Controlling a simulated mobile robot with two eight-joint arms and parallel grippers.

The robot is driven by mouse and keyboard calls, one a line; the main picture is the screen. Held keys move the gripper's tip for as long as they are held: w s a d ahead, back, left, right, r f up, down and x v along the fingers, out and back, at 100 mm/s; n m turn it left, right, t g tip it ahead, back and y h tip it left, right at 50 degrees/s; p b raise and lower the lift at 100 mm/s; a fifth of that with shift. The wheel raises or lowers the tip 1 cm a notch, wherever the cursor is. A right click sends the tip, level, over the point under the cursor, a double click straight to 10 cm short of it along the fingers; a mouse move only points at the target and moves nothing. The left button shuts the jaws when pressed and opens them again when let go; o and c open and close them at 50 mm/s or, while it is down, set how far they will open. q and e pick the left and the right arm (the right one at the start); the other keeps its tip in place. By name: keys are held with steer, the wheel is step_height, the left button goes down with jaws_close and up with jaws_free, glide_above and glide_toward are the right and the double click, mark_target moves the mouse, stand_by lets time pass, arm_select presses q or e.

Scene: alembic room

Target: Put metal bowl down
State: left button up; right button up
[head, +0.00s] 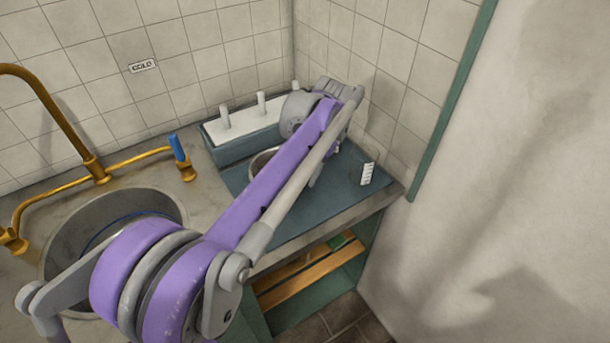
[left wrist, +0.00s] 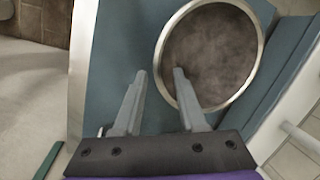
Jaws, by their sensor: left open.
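The metal bowl (left wrist: 212,55) is round, with a bright rim and a brown-grey inside. It rests on the teal counter surface (left wrist: 110,50). In the head view the bowl (head: 261,161) is mostly hidden behind my purple left arm. My left gripper (left wrist: 160,74) is open at the bowl's near rim in the left wrist view. One finger overlaps the inside of the bowl and the other is outside it. I cannot tell whether either finger touches the rim. In the head view the arm hides most of this gripper. My right gripper is not in view.
A teal block with a white top and several white pegs (head: 262,104) stands behind the bowl. A round sink (head: 70,225) and brass tap (head: 95,170) are at left. Clear counter lies in front of the bowl; a wall bounds the right.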

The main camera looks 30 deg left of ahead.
arm_select(q)
steer(key=s+p+v, duration=0.1)
steer(key=v, duration=1)
steer(key=s+d+f+t+h, duration=0.1)
steer(key=s+d+f+t, duration=0.2)
steer(key=s+f, duration=0.7)
steer(key=s+d+f+t+h, duration=0.1)
steer(key=s+d+f+t, duration=0.2)
steer(key=s+f, duration=0.6)
steer(key=shift+s+d+f+n, duration=0.35)
steer(key=shift+s+d, duration=0.5)
steer(key=shift+s, duration=0.2)
steer(key=r+p, duration=0.2)
steer(key=w+r+p, duration=0.1)
steer(key=r+p, duration=0.2)
steer(key=shift+r, duration=0.35)
